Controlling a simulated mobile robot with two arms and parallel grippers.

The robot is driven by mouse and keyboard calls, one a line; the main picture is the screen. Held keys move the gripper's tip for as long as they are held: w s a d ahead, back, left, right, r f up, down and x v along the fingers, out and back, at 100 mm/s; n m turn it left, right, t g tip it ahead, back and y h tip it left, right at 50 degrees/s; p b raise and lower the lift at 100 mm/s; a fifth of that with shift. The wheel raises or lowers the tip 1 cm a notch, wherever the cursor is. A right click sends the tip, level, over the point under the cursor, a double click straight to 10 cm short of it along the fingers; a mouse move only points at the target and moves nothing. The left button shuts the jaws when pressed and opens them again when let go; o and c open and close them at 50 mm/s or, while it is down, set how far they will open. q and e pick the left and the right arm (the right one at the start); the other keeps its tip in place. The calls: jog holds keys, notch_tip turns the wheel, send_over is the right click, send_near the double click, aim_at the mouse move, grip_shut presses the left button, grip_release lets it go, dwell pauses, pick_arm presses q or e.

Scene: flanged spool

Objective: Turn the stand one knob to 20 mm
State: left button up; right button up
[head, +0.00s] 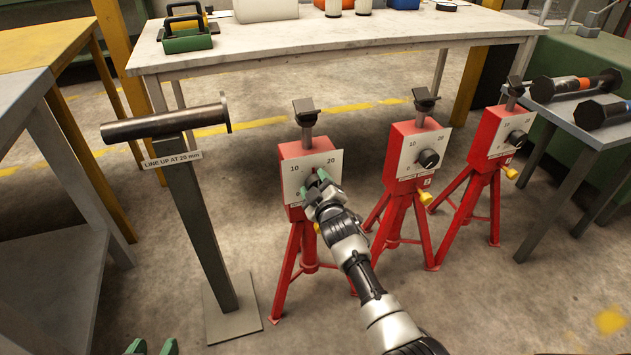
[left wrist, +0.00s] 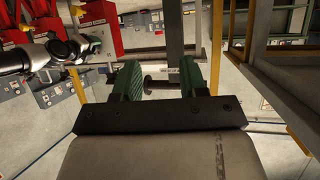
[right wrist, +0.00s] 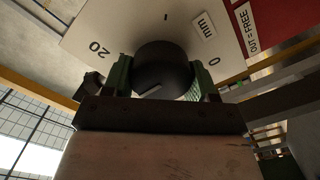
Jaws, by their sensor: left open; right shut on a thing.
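The nearest red stand (head: 297,220), likely stand one, has a white dial plate (head: 322,162) marked 0, 10 and 20. My right gripper (head: 320,182) is shut on its black knob, which the gripper mostly hides in the head view. In the right wrist view the round knob (right wrist: 163,66) sits between the green fingers, with 20 to the left and 0 to the right. A light line shows on the knob; its exact reading I cannot tell. My left gripper (head: 152,347) is open and empty, low at the head view's bottom edge.
A grey post holds a steel pipe (head: 165,124) with a sign (head: 172,159) reading "LINE UP AT 20 mm". Two more red stands (head: 414,155) (head: 496,140) stand to the right. Flanged spools (head: 575,85) lie on a side table. A workbench (head: 340,42) runs behind.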

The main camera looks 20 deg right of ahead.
jog(key=m+p, duration=0.1)
jog(key=m, duration=0.2)
jog(key=shift+m+p, duration=0.35)
jog(key=shift+m, duration=0.05)
jog(key=m+p, duration=0.1)
jog(key=m, duration=0.3)
jog(key=shift+d, duration=0.15)
pick_arm(q)
jog(key=s+a+f+g+y, duration=0.1)
jog(key=s+a+f+g, duration=0.1)
jog(key=s+g, duration=0.2)
jog(key=s+a+f+g+y, duration=0.1)
jog(key=s+a+f+g, duration=0.1)
jog(key=s+g, duration=0.3)
jog(key=shift+s+f+p, duration=0.3)
jog(key=shift+s+f, duration=0.15)
jog(key=shift+s, duration=0.5)
pick_arm(e)
jog(key=shift+m, duration=0.5)
jog(key=shift+f, duration=0.1)
jog(key=o, duration=0.9)
pick_arm(q)
jog(key=shift+r, duration=0.1)
pick_arm(e)
jog(key=shift+s, duration=0.1)
